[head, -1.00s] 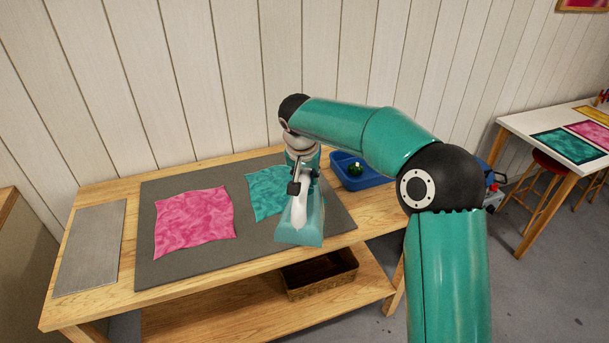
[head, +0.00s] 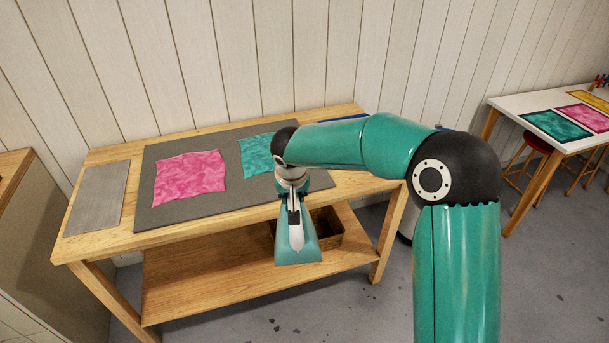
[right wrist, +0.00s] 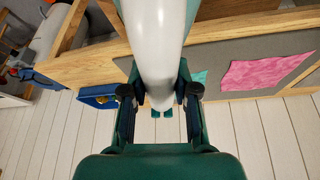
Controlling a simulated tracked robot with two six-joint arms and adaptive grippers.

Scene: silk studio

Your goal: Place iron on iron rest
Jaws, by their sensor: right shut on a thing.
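A teal iron (head: 297,248) with a white handle is held in my right gripper (head: 294,204), in front of the table's front edge in the head view. In the right wrist view, the fingers of my right gripper (right wrist: 159,92) close around the iron's white handle (right wrist: 158,50). The grey metal plate (head: 96,198), which looks like the iron rest, lies flat and empty at the left end of the table, well away from the iron. My left gripper is not in view.
The wooden table (head: 150,242) carries a grey mat (head: 150,215) with a pink cloth (head: 190,178) and a teal cloth (head: 258,154). A brown basket (head: 330,232) sits on the lower shelf. A blue tray (right wrist: 97,96) shows in the wrist view. The floor in front is clear.

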